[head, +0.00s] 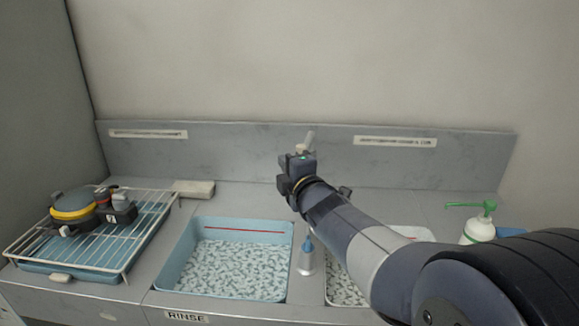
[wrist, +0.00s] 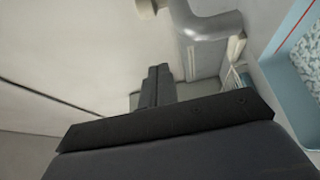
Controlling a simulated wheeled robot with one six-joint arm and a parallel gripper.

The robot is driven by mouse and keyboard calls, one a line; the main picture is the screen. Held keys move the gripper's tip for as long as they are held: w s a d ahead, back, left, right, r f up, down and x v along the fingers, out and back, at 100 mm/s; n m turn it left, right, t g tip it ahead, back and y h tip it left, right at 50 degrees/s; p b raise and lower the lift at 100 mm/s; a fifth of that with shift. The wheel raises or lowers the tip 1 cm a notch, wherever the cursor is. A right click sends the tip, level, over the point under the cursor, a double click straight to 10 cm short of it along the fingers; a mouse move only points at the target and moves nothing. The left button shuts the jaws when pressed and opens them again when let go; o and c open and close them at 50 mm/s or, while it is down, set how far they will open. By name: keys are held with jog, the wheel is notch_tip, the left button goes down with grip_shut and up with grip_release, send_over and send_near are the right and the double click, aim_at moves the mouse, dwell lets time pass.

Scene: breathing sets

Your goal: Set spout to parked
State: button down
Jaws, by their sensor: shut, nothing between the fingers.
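The spout is a grey metal pipe with a bend; in the wrist view (wrist: 212,27) it crosses the top, right of my fingers. In the head view its grey end (head: 309,139) sticks up behind my gripper, near the back panel, and the rest is hidden by my arm. My gripper (head: 296,163) is raised above the counter between the two basins, toward the back. In the wrist view its dark fingers (wrist: 157,82) are shut together with nothing between them, close beside the pipe. I cannot tell whether they touch it.
A blue basin (head: 188,262) marked RINSE is left of centre, and my arm partly covers another basin (head: 415,233). A small blue-capped bottle (head: 306,262) stands between them. A wire rack (head: 128,262) with a mask is left; a green-topped bottle (head: 478,228) is right.

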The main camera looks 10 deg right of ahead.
jog(key=shift+w+d+p, duration=0.5)
jog(key=shift+w+p, duration=0.1)
jog(key=shift+w, duration=0.25)
jog(key=shift+w+d+p, duration=0.5)
jog(key=shift+w+p, duration=0.1)
jog(key=shift+w, duration=0.25)
jog(key=shift+w+d+p, duration=0.5)
jog(key=shift+w+p, duration=0.1)
jog(key=shift+w, duration=0.25)
jog(key=d, duration=0.1)
jog(key=s+d, duration=0.1)
jog(key=shift+s+d, duration=0.1)
jog(key=shift+d, duration=0.3)
jog(key=shift+a+b, duration=0.1)
jog(key=shift+b, duration=0.2)
